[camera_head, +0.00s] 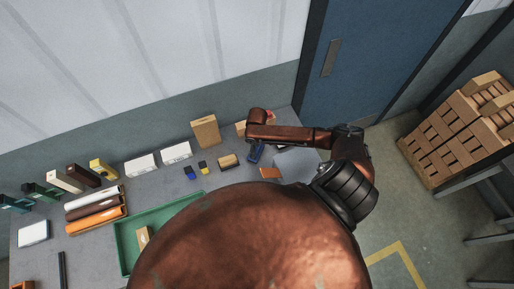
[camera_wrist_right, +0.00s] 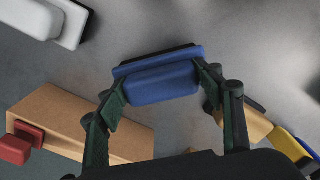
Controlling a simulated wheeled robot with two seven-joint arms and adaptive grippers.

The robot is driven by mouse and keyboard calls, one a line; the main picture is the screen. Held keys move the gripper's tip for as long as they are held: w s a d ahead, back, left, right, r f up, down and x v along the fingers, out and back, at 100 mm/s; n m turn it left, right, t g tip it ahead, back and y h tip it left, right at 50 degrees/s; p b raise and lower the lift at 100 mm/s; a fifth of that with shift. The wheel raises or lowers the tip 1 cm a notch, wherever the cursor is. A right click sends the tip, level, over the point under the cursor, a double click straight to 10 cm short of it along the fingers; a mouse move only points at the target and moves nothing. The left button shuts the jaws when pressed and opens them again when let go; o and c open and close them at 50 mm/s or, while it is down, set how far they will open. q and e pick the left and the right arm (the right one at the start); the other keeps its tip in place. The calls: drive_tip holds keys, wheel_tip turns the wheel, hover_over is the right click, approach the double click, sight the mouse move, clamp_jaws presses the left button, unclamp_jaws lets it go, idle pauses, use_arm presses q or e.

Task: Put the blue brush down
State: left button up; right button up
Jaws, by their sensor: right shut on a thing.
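The blue brush (camera_wrist_right: 158,82) is a blue block with a darker edge along its far side. In the right wrist view it lies crosswise between the two dark green fingers of my right gripper (camera_wrist_right: 160,88), which is shut on it. In the head view the brush (camera_head: 256,153) shows as a small blue shape just below my right forearm, over the grey table (camera_head: 226,180). I cannot tell whether it touches the tabletop. My left gripper is not in view.
A tan box (camera_wrist_right: 85,122) and a red block (camera_wrist_right: 18,145) are close by in the right wrist view. White boxes (camera_head: 176,152), an upright tan box (camera_head: 205,131) and a green tray (camera_head: 124,245) stand on the table. Grey surface beyond the brush is bare.

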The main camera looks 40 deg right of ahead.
sight(257, 148)
drive_tip(key=shift+f, duration=0.15)
drive_tip(key=o, duration=1)
wheel_tip(257, 148, up, 12)
drive_tip(key=shift+r+b, duration=0.2)
drive_tip(key=shift+b, duration=0.1)
